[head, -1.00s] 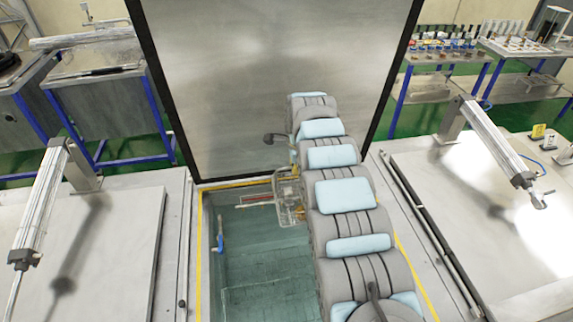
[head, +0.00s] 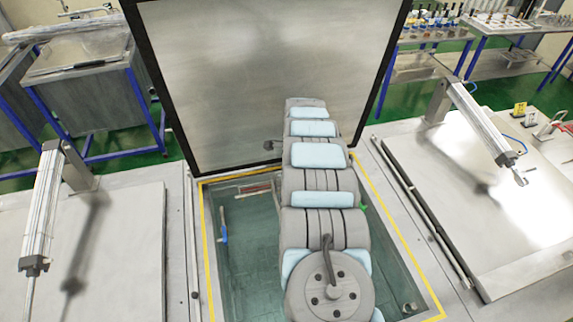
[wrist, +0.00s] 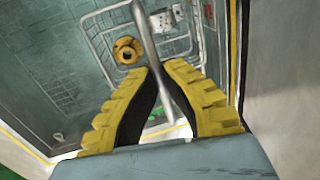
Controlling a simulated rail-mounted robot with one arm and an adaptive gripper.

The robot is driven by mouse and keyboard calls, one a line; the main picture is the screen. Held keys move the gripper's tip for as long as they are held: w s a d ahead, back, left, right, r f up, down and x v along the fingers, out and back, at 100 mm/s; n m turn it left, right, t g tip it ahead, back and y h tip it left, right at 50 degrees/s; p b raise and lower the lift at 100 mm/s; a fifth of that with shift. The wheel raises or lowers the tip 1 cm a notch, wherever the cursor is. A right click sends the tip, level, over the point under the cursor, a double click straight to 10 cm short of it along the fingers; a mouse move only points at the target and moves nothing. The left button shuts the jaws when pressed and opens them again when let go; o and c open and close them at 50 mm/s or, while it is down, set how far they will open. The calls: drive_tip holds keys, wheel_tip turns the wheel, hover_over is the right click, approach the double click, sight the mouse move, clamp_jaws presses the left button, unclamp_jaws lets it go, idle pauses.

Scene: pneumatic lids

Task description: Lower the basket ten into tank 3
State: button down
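The open tank (head: 206,225) has a yellow-edged rim and a greenish interior. No tank number is readable. In the wrist view, a wire basket (wrist: 103,40) hangs over the tank's greenish inside, with an orange ring-shaped part (wrist: 127,49) and a pale block (wrist: 162,20) in it. A grey rod-like handle (wrist: 146,28) runs up from the basket between my yellow-padded fingers. My gripper (wrist: 160,67) appears shut on this handle. In the head view, my arm hides the gripper and most of the basket.
The tank's raised metal lid (head: 265,75) stands upright behind it. Closed lids with pneumatic cylinders flank it, left (head: 105,250) and right (head: 450,175). A blue-handled object (head: 224,228) is by the tank's left inner wall. The yellow rim runs close to my gripper in the wrist view.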

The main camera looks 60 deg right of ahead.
drive_tip(key=shift+d+f+b, duration=0.1)
drive_tip(key=shift+f+b, duration=3.55)
drive_tip(key=shift+f, duration=3.3)
wheel_tip(320, 180, down, 29)
drive_tip(key=b, duration=2.8)
drive_tip(key=shift+r, duration=0.15)
